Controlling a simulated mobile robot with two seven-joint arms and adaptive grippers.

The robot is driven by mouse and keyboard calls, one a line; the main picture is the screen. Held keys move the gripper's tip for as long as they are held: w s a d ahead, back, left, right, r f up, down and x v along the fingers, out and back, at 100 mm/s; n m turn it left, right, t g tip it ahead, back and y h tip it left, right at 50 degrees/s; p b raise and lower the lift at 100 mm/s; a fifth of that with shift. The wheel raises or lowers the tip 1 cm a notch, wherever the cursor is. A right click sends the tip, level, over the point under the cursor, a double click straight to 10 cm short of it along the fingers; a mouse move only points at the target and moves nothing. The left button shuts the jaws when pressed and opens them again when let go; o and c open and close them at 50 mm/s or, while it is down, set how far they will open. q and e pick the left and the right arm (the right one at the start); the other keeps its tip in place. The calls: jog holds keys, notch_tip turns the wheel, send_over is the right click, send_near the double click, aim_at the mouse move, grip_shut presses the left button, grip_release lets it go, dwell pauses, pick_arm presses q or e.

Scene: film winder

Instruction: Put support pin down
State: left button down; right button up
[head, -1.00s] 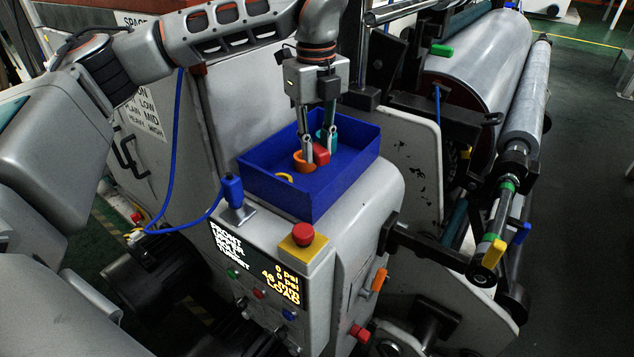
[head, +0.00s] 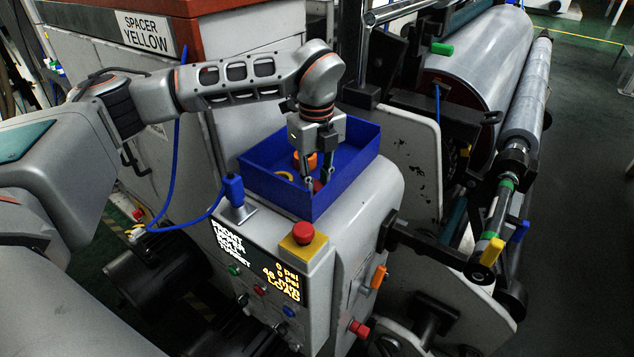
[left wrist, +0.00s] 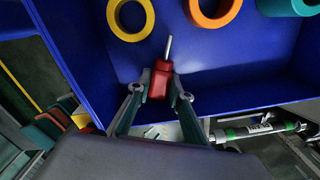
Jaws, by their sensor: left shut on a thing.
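The support pin (left wrist: 160,80) has a red block body and a thin metal rod. My left gripper (left wrist: 161,88) is shut on the red body, with a finger on each side, and the rod points away from the gripper. In the head view my left gripper (head: 315,185) reaches down into the blue bin (head: 350,178), near its front wall. Only a small red part of the pin (head: 317,186) shows there. I cannot tell whether the pin touches the bin floor. My right gripper is not in view.
In the bin lie a yellow ring (left wrist: 130,36), an orange ring (left wrist: 214,22) and a teal ring (left wrist: 290,6). A red button on a yellow box (head: 303,233) stands in front of the bin. A blue cable runs at left. Large rollers (head: 480,75) stand at right.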

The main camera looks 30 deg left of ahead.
aim_at(317, 185)
pick_arm(q)
jog(key=shift+f, duration=0.1)
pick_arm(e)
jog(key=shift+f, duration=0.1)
pick_arm(q)
jog(key=c, duration=2.2)
grip_release()
jog(key=shift+f, duration=0.1)
jog(key=o, duration=0.4)
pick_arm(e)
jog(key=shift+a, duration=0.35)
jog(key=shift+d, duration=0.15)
pick_arm(q)
jog(key=shift+r, duration=0.35)
jog(key=shift+r+b, duration=0.8)
jog(key=shift+r, duration=5.1)
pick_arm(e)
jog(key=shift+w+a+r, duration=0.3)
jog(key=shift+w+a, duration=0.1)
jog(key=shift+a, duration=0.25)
pick_arm(q)
jog(key=shift+s+f, duration=0.1)
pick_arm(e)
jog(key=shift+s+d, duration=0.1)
